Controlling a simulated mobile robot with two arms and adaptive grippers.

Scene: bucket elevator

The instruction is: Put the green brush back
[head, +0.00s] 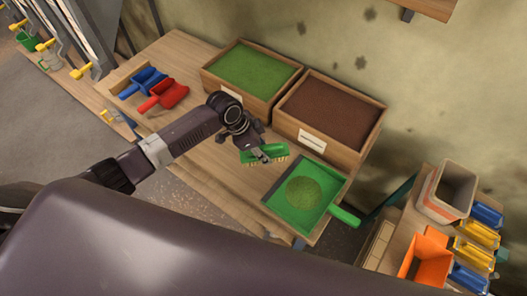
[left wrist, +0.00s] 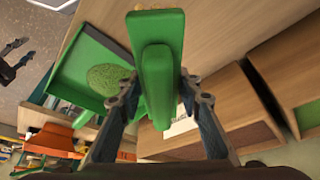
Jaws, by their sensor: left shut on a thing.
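The green brush (head: 268,151) has a green body and pale bristles. My left gripper (head: 262,152) is shut on it and holds it over the table, between the boxes and the dustpan. In the left wrist view the brush (left wrist: 156,60) sits between both fingers of my left gripper (left wrist: 155,95). A green dustpan (head: 290,214) with a round greenish pile (head: 302,192) on it lies at the table's right end. The dustpan (left wrist: 75,70) also shows in the left wrist view.
Wooden boxes with green (head: 272,97) and brown (head: 345,142) contents stand at the table's back. Blue (head: 143,82) and red (head: 163,95) scoops lie at the left. A lower shelf at right holds an orange bin (head: 424,258) and a grey bin (head: 447,192).

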